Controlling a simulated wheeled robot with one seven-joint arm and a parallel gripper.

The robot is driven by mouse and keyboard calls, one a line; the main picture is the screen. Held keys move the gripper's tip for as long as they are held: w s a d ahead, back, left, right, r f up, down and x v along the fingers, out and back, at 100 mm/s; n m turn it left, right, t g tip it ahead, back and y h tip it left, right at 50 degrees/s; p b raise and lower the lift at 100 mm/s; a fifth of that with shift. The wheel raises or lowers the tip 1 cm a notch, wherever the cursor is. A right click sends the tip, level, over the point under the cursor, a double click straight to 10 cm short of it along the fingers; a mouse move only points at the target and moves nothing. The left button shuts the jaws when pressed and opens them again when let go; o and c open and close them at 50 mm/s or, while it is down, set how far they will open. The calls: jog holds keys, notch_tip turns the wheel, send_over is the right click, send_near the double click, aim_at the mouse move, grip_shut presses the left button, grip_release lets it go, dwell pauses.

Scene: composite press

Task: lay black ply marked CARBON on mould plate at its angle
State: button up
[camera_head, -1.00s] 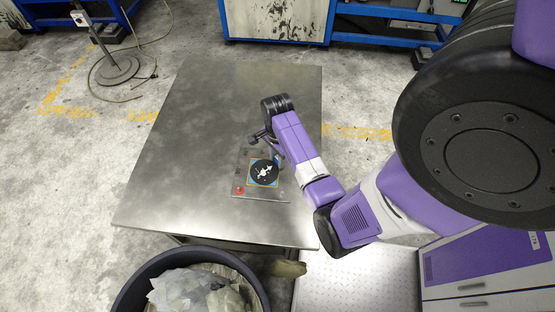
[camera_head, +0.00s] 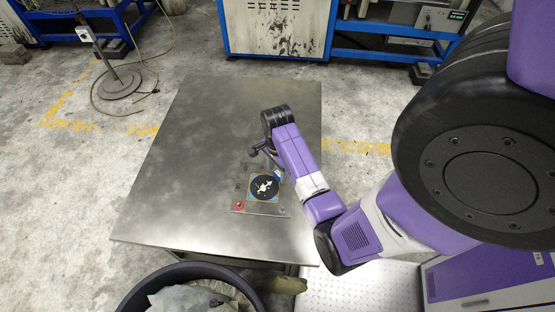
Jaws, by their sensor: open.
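The mould plate (camera_head: 240,196) is a grey metal plate near the front right of the metal table. A red round mark (camera_head: 239,206) sits at its front left corner. A black round ply (camera_head: 258,192) with a white mark lies on it, over a square edged in blue and yellow. The lettering is too small to read, and I cannot tell the ply's exact angle. My gripper (camera_head: 262,151) is at the plate's far side, just beyond the ply. Its fingers are open and look empty. My arm hides the plate's far right part.
The metal table (camera_head: 190,150) is bare to the left and behind the plate. A dark bin (camera_head: 150,283) with crumpled plastic stands at its front edge. A stand with a round base (camera_head: 118,83) is on the floor at left. Blue-framed equipment (camera_head: 280,57) stands behind.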

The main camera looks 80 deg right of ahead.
notch_tip(320, 180, up, 10)
jog(key=n+t+h, duration=0.2)
jog(key=n+h, duration=0.2)
jog(key=n, duration=0.4)
send_over(274, 191)
notch_tip(274, 191, down, 4)
jog(key=f, duration=0.1)
jog(key=a+r+n+t, duration=0.35)
jog(key=a+n, duration=0.25)
jog(key=a, duration=0.2)
jog(key=s+a+r+n+t+y, duration=0.2)
jog(key=a+r+n+t, duration=0.2)
jog(key=a+r, duration=0.5)
jog(key=s+a+r+n+t+y, duration=0.2)
jog(key=a+r+n+t, duration=0.3)
jog(key=a+r+n, duration=0.3)
notch_tip(274, 191, up, 2)
jog(key=shift+s+a+r, duration=0.15)
jog(key=shift+s+a, duration=0.65)
jog(key=shift+t, duration=0.25)
jog(key=shift+f+b, duration=0.9)
jog(key=shift+b, duration=0.05)
